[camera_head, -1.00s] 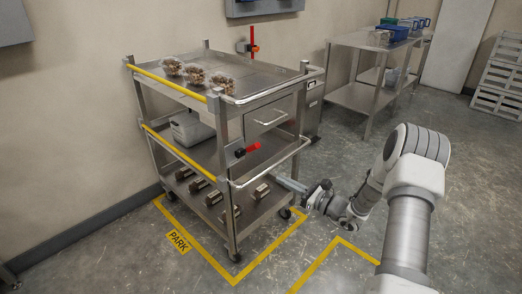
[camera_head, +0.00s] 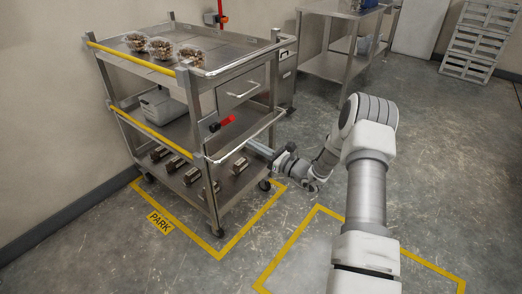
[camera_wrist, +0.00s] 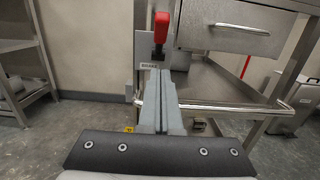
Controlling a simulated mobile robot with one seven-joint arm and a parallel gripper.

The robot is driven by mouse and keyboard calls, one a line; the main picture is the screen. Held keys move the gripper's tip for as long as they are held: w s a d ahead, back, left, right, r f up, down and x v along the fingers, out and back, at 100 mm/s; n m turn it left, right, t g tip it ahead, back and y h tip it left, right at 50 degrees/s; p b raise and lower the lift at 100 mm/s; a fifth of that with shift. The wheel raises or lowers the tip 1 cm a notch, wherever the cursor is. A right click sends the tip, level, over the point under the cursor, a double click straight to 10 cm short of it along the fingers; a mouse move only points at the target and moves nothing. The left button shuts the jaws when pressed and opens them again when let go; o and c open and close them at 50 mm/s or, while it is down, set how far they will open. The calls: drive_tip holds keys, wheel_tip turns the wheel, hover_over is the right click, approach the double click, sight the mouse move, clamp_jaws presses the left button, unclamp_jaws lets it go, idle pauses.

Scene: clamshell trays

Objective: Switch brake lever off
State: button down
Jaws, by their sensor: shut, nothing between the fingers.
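The brake lever (camera_head: 222,124) sits on the cart's near-side frame, below the drawer. It has a red grip and a black base part. In the head view its red end points right and slightly up. In the wrist view the lever (camera_wrist: 160,30) stands just beyond my fingertips, red part uppermost, above a small "BRAKE" label (camera_wrist: 150,66). My gripper (camera_head: 258,148) is shut and empty, at the cart's near end, lower and to the right of the lever. In the wrist view the closed fingers of my gripper (camera_wrist: 160,78) point toward the label; I see no contact with the lever.
The metal cart (camera_head: 190,78) carries clear clamshells (camera_head: 160,48) on top, a grey bin (camera_head: 160,105) and several metal blocks below. A push rail (camera_wrist: 225,107) crosses by my fingers. The drawer handle (camera_wrist: 242,29) juts out. Floor to the right is open.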

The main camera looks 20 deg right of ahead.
sight(222, 123)
drive_tip(key=w+a+r+b, duration=0.1)
drive_tip(key=w+a+r, duration=0.2)
drive_tip(key=w, duration=0.3)
drive_tip(key=shift+a+r+b, duration=0.25)
drive_tip(key=shift+a+b, duration=0.05)
drive_tip(key=shift+a, duration=0.35)
